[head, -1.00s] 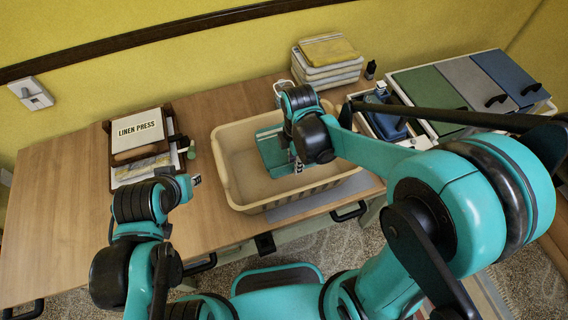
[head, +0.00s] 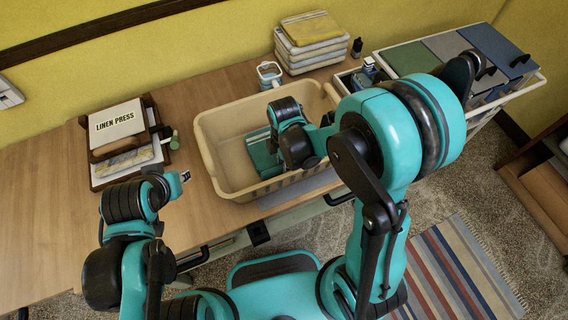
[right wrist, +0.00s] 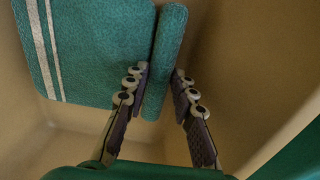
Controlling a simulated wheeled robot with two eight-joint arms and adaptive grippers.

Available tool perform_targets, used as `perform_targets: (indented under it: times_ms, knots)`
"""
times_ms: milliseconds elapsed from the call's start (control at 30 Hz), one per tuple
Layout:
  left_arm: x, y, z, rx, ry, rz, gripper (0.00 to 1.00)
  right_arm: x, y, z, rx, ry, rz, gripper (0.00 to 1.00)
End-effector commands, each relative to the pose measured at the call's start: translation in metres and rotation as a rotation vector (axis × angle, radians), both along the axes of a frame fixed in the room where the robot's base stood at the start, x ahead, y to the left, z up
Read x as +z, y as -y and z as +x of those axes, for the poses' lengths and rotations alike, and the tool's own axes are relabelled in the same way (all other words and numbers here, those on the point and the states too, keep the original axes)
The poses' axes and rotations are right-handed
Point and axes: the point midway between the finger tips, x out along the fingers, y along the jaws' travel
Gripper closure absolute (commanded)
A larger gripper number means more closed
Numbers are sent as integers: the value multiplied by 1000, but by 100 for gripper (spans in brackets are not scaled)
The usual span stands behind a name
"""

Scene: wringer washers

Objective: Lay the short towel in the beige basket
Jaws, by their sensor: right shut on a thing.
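The beige basket (head: 215,150) stands on the wooden table in the head view. The short towel, teal with pale stripes, lies inside it and shows at the left of my right wrist (head: 262,157). In the right wrist view the towel (right wrist: 95,60) has a raised fold between the fingers of my right gripper (right wrist: 160,85), which is shut on it, low inside the basket. In the head view my right wrist and forearm hide the fingers and part of the towel. My left gripper (head: 181,178) is in front of the basket's left side, apart from it; its opening is unclear.
A linen press (head: 120,140) stands to the left of the basket. A mug (head: 270,74) and a stack of folded cloths (head: 311,42) are behind it. A dark bottle (head: 357,47) stands by the stack. A lidded sorter (head: 450,50) is at the right.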

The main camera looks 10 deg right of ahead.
Motion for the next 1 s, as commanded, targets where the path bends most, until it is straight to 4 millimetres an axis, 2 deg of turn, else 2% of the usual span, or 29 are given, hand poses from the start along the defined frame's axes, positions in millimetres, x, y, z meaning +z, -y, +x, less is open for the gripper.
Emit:
perform_targets:
  times_ms: [233,267,300,333,700,867,1000]
  knots:
    - [-3,0,0,0,0,0,70,-3,0,0,0,0,0,100]
    - [-2,0,0,0,0,0,70,-2,0,0,0,0,0,67]
    - [-2,0,0,0,0,0,70,-1,0,0,0,0,0,56]
    - [-2,0,0,0,0,0,70,-1,0,0,0,0,0,54]
    - [3,0,0,0,0,0,70,4,0,0,0,0,0,54]
    - [13,0,0,0,0,0,70,31,0,-1,0,0,0,54]
    - [25,0,0,0,0,0,70,64,0,-1,0,0,0,54]
